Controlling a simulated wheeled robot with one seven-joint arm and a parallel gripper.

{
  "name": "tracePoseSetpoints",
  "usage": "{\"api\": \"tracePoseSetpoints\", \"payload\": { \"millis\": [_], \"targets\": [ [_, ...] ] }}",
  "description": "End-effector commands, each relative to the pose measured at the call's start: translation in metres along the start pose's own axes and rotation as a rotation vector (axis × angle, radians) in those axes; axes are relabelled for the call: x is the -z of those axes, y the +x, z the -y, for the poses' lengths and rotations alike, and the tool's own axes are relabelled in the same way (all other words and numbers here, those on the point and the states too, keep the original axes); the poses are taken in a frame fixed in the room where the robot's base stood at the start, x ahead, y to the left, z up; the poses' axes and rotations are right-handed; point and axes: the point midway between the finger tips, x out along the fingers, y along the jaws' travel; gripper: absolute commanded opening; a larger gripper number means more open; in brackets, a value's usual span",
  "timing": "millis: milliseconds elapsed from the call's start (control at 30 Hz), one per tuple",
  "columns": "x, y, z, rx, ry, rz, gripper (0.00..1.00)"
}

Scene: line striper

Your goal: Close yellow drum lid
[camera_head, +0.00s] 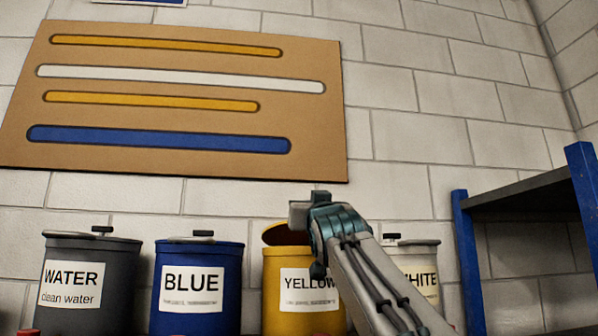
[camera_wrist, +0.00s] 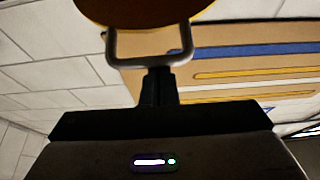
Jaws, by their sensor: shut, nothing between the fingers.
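The yellow drum (camera_head: 285,300), labelled YELLOW, stands third from the left in the head view. Its lid (camera_head: 283,235) is tilted up at the rim, showing a dark orange-brown face. My arm hides the lid's right part and some of the drum. My gripper (camera_head: 301,212) is just above and beside the lid; its fingers are hard to make out there. In the wrist view, my gripper (camera_wrist: 157,72) is shut and empty, with its fingers at a grey loop in front of the lid (camera_wrist: 150,10). I cannot tell whether they touch.
A grey WATER drum (camera_head: 85,300), a blue drum (camera_head: 220,265) and a WHITE drum (camera_head: 425,257) stand alongside, lids on. A blue-framed shelf (camera_head: 465,260) is at the right. A brown board (camera_head: 200,185) with coloured stripes hangs on the wall behind.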

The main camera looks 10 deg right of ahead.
Motion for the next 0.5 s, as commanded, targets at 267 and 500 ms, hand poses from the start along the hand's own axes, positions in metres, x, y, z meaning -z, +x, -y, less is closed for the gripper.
{"api": "tracePoseSetpoints", "payload": {
  "millis": [267, 500],
  "targets": [
    [-0.037, -0.023, 0.000, 0.000, 0.000, 0.001, 0.00],
    [-0.057, -0.034, 0.000, 0.000, -0.001, 0.001, 0.00]
  ]
}}
